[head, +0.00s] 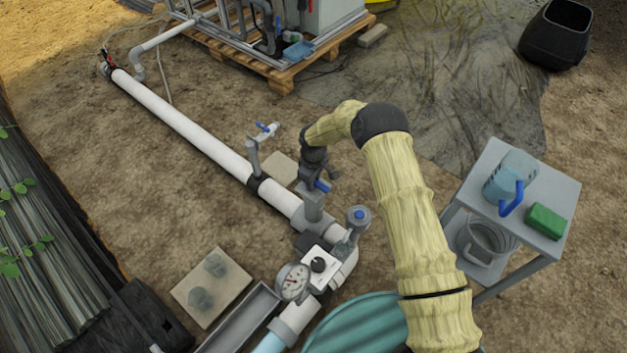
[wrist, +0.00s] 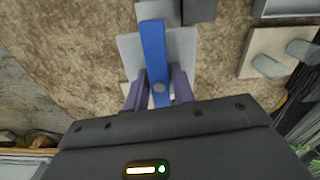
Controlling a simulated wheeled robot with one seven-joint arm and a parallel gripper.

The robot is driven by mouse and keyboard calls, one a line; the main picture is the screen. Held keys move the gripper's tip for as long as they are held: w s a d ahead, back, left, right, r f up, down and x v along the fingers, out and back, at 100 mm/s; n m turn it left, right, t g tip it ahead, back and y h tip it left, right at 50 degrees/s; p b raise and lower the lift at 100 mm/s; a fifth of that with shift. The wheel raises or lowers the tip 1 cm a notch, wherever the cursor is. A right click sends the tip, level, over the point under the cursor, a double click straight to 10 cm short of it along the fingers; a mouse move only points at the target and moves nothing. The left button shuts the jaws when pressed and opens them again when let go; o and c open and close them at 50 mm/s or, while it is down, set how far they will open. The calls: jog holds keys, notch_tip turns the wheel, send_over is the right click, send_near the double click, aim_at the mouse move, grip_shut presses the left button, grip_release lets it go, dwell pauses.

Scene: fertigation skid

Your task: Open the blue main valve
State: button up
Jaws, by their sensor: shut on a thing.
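The blue lever handle of the main valve (head: 322,186) shows just below my gripper in the head view, at the grey fitting on the thick white pipe (head: 190,128). My gripper (head: 314,178) points down at the valve.
A smaller blue-handled tap (head: 265,128) stands up the pipe. A blue-capped fitting (head: 358,216) and a pressure gauge (head: 292,281) are near the valve. A grey side table (head: 560,190) with a jug (head: 510,178) and green block (head: 546,221) stands right. Teal hose (head: 360,325) lies below.

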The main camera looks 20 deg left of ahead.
jog(key=o, duration=1)
jog(key=shift+s+d+f, duration=0.1)
jog(key=shift+s+f, duration=0.2)
jog(key=r+p, duration=0.2)
jog(key=r, duration=0.1)
jog(key=r+p, duration=0.2)
jog(key=r, duration=0.2)
jog(key=r+p, duration=0.3)
jog(key=shift+w+r, duration=0.2)
jog(key=shift+w, duration=0.05)
